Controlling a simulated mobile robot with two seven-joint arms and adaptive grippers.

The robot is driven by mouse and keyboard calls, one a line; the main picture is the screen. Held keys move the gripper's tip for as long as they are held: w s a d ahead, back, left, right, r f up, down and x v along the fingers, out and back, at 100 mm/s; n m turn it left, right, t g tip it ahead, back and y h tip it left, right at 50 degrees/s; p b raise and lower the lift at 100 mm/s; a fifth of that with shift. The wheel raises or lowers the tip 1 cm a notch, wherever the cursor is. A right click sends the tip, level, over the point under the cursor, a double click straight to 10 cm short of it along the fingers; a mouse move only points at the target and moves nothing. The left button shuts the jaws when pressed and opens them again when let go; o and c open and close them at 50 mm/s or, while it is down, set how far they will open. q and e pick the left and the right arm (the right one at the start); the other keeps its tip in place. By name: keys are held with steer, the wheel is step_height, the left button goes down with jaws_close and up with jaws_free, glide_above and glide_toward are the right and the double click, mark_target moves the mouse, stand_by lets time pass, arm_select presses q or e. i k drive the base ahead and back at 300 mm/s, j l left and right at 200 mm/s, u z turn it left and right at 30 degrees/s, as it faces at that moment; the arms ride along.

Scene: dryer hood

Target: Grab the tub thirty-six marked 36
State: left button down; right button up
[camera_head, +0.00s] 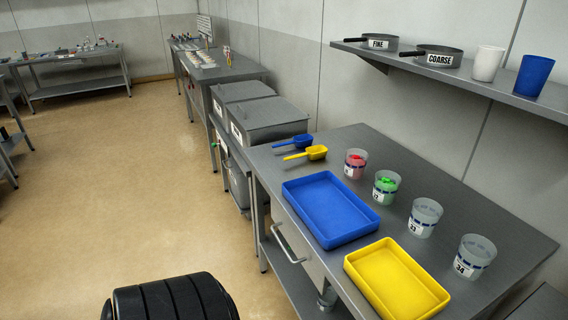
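Several clear tubs with white labels stand in a row on the near table. One tub (355,164) has red contents, and its label is too small to read. Another tub (386,187) has green contents, and its label is hard to read. A third tub (424,217) looks empty and its label seems to read 23. The nearest tub (475,256) looks empty and its label seems to read 34. I cannot make out a label reading 36 on any tub. Neither of my grippers is in view.
The table (400,152) also holds a blue tray (331,218), a yellow tray (396,284), a blue scoop (300,141) and a yellow scoop (312,153). A wall shelf (461,76) holds FINE and COARSE sieves and two cups. Grey lidded bins (268,122) stand beyond. Floor at left is clear.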

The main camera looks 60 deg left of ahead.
mark_target(325, 303)
steer(key=u, duration=1.45)
steer(key=j+z, duration=0.5)
steer(key=k+j+z, duration=0.2)
steer(key=z, duration=0.25)
steer(key=k+j+z, duration=0.2)
steer(key=j+z, duration=0.3)
